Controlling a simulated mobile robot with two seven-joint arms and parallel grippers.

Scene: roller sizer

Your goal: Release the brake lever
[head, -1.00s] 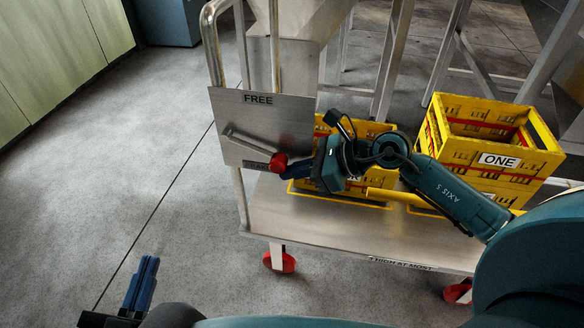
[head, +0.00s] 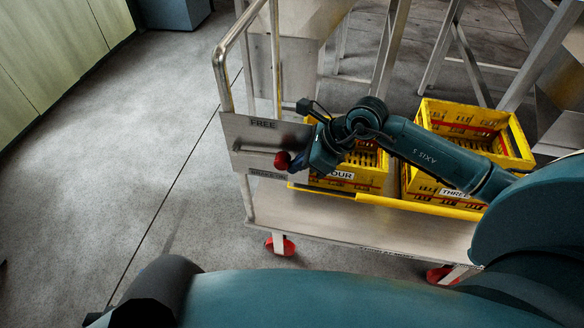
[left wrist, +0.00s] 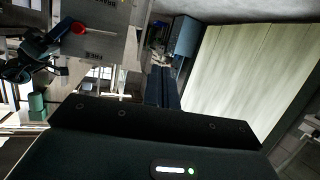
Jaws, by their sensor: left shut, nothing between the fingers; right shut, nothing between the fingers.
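The brake lever (head: 255,151) is a metal bar on the cart's upright plate (head: 236,128). It lies nearly level, with its red knob (head: 282,160) at the right end, between the FREE label (head: 263,123) above and a partly legible BRAKE label below. My right gripper (head: 295,164) is shut, with its fingers at the knob's right side; whether they touch it is unclear. The knob also shows in the left wrist view (left wrist: 78,27). My left gripper (left wrist: 163,88) is shut and empty, away from the lever; its fingers are out of the head view.
Yellow crates labelled FOUR (head: 376,178) and THREE (head: 414,185) stand on the cart deck (head: 330,215), partly behind my right arm. The cart has red wheels and a tall handrail (head: 224,75). Open floor (head: 130,130) lies left of it; pale cabinets (head: 50,60) stand beyond.

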